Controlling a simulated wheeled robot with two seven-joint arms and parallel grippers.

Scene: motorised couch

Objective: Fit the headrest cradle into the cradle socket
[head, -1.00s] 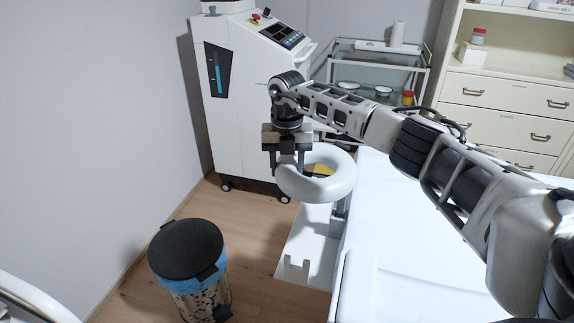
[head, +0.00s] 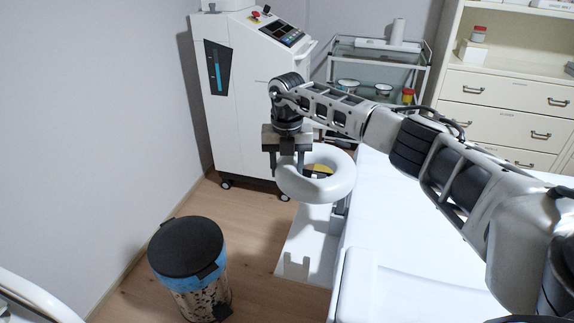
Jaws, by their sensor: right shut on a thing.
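The headrest cradle is a white padded ring (head: 327,190) with an open middle. My right gripper (head: 287,168) is shut on the ring's left side and holds it up near the far end of the white couch (head: 400,235). Through the ring's hole a small yellow patch shows. Below the ring is a white plate with upright notched parts (head: 297,265), low beside the couch end. The cradle socket cannot be made out clearly; the ring and the gripper cover part of that area. My left gripper is not in the view.
A patterned bin with a black lid (head: 187,247) stands on the wooden floor at left. A white machine with a screen (head: 245,95) stands behind the gripper. A glass trolley (head: 376,65) and a cream drawer cabinet (head: 505,105) line the back.

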